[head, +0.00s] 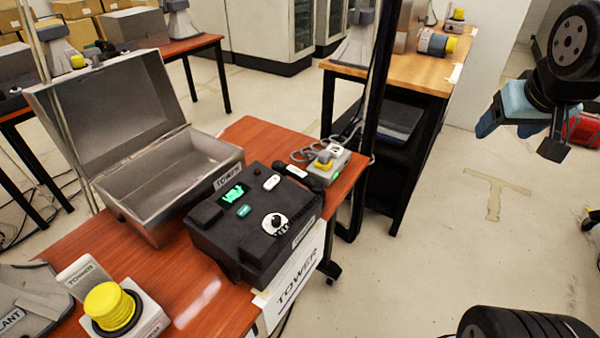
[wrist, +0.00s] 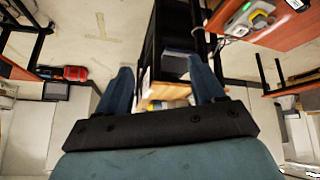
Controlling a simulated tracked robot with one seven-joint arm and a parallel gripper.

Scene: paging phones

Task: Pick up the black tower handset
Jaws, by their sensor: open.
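The black handset with a small white label (head: 297,172) lies on the red-brown table, beside the far right side of a black console box (head: 250,215) and close to a grey box with a yellow knob. A small dark piece with a white label at the top right of the wrist view (wrist: 297,4) looks like the same handset, cut by the frame edge. My gripper (head: 519,138) has blue fingers and is in the air at the upper right, well to the right of the table. In the wrist view its fingers (wrist: 160,68) are apart with nothing held between them.
An open grey metal case (head: 175,180) stands behind the console. A yellow knob on a white base (head: 110,308) is at the table's front left. A black post rises by the table's far right corner. A wooden-topped desk (head: 435,70) stands behind. Open floor lies right of the table.

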